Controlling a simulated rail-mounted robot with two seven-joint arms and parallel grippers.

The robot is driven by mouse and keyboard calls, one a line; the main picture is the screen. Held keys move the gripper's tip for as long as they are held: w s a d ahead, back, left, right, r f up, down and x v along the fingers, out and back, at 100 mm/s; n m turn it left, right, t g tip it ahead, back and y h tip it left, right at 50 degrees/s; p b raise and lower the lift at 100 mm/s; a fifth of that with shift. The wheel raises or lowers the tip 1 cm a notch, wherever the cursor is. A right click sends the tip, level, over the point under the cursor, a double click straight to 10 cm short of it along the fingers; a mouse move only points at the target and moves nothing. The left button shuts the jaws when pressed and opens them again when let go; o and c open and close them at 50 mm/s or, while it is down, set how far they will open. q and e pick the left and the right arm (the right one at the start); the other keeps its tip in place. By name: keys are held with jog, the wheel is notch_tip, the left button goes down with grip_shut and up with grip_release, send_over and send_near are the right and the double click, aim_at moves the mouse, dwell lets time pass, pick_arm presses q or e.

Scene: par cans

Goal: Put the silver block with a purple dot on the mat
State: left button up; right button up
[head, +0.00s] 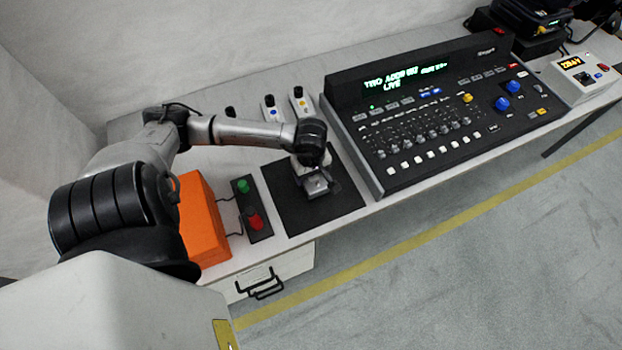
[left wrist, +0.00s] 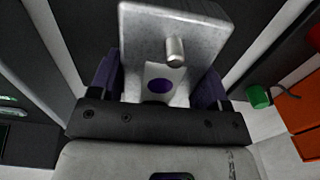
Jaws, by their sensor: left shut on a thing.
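The silver block with a purple dot (left wrist: 160,84) is between the fingers of my left gripper (left wrist: 158,90), which is shut on it. In the left wrist view the block shows a grey metal top, a short round peg and a white patch with the purple dot. In the head view my left gripper (head: 317,176) points down over the black mat (head: 300,218), with the block (head: 318,186) partly hidden under it. I cannot tell whether the block touches the mat. My right gripper is not in view.
Left of the mat are a box with green and red buttons (head: 251,207) and an orange case (head: 202,222). A large mixing console (head: 430,115) stands close on the right. Behind stand two small pale blocks with black knobs (head: 270,108) (head: 299,102). The table's front edge is near.

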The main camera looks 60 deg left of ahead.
aim_at(311, 179)
pick_arm(q)
jog(key=shift+f, duration=1.9)
jog(key=shift+b, duration=0.3)
jog(key=shift+f, duration=0.15)
jog(key=o, duration=1.3)
jog(key=shift+r, duration=0.45)
notch_tip(311, 179, up, 10)
jog(key=shift+f+p, duration=0.1)
jog(key=shift+p, duration=0.65)
jog(key=shift+r, duration=0.85)
